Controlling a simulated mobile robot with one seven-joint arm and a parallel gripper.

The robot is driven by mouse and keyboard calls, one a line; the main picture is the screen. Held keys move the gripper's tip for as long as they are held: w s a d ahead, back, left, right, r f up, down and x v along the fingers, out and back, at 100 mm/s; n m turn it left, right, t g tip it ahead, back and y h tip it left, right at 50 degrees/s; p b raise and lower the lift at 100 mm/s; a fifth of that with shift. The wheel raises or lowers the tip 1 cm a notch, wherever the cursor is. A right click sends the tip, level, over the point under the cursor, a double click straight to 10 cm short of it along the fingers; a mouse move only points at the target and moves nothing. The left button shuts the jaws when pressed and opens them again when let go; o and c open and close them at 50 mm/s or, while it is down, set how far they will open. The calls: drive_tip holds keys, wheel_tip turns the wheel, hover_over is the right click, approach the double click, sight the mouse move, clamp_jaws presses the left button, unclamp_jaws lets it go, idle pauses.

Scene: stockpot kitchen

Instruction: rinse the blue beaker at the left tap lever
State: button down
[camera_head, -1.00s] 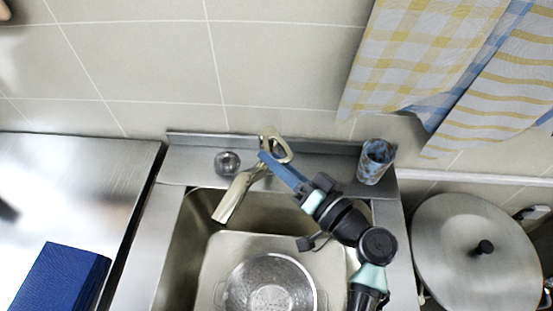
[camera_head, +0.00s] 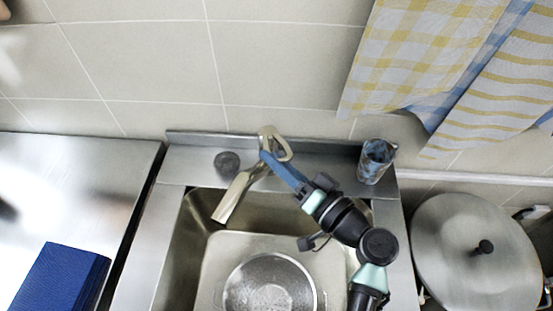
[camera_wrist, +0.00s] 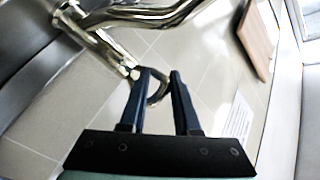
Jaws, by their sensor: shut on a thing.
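The tap (camera_head: 238,195) stands on the ledge behind the sink, its spout slanting down over the basin. Its looped metal lever (camera_head: 284,150) is at the top. My gripper (camera_head: 265,156) reaches it from the right, with blue fingers. In the wrist view my gripper (camera_wrist: 159,74) is shut on the curved metal lever (camera_wrist: 158,93), which shows between the fingers. The blue beaker (camera_head: 376,161), mottled blue and grey, stands on the ledge's right end, apart from my gripper. No water stream is clear to see.
A steel colander (camera_head: 270,285) sits in the sink basin below the tap. A small round metal thing (camera_head: 227,162) is on the ledge to the left. A lidded stockpot (camera_head: 460,255) stands right, a blue box (camera_head: 58,280) left.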

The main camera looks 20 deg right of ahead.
drive_tip(key=shift+a+r, duration=0.25)
idle(0.3)
drive_tip(key=shift+w+r+g+p, duration=0.15)
drive_tip(key=shift+r+g+p, duration=0.35)
drive_tip(key=shift+p, duration=0.6)
drive_tip(key=shift+f, duration=0.15)
drive_tip(key=c, duration=0.8)
unclamp_jaws()
drive_tip(key=shift+o, duration=0.2)
drive_tip(key=shift+f, duration=0.1)
drive_tip(key=shift+d, duration=0.2)
drive_tip(key=b+v, duration=0.2)
drive_tip(key=v, duration=1)
drive_tip(key=shift+s+b, duration=0.3)
drive_tip(key=shift+s, duration=0.2)
